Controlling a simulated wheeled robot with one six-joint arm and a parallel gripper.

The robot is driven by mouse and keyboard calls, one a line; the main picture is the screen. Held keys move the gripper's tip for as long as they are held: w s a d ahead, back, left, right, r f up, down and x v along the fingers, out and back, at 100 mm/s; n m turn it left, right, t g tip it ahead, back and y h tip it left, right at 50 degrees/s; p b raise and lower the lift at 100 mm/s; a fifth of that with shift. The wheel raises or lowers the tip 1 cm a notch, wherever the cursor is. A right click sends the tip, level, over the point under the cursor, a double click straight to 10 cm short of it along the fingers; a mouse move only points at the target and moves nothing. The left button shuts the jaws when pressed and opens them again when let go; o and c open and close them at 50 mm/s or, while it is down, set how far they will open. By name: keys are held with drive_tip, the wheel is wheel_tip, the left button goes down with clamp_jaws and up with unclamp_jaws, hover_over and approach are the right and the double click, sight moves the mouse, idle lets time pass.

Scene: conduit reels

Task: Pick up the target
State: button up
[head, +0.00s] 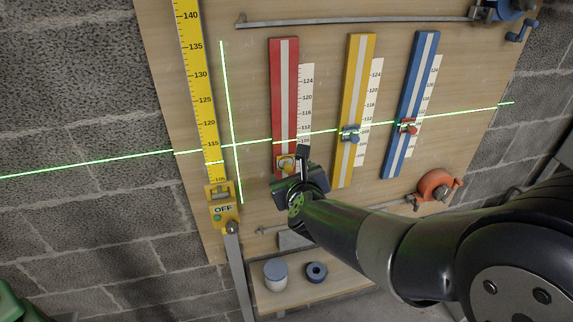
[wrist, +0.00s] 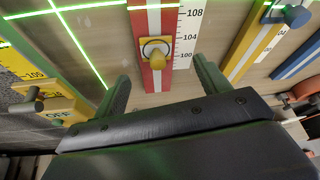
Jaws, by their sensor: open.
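A yellow slider with a round knob (wrist: 154,51) sits low on the red rail (wrist: 153,18) in the wrist view, near the 100 mark of its scale. In the head view the yellow slider (head: 285,161) is partly hidden by my gripper (head: 297,170). In the wrist view my gripper (wrist: 163,73) is open and empty, its two green fingers on either side of the red rail, just below the slider. A blue slider (head: 350,134) sits on the yellow rail (head: 355,80), and a red slider (head: 407,126) on the blue rail (head: 417,80).
A green laser cross falls over the wooden board (head: 225,20). A yellow scale (head: 200,90) with an OFF box (head: 222,211) stands left. An orange reel (head: 436,185) is lower right.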

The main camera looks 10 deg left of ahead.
sight(288, 169)
drive_tip(key=shift+p+x, duration=0.45)
drive_tip(key=shift+x, duration=2.4)
drive_tip(key=shift+s+a+f, duration=0.15)
drive_tip(key=shift+s+f, duration=0.05)
drive_tip(key=c, duration=1.1)
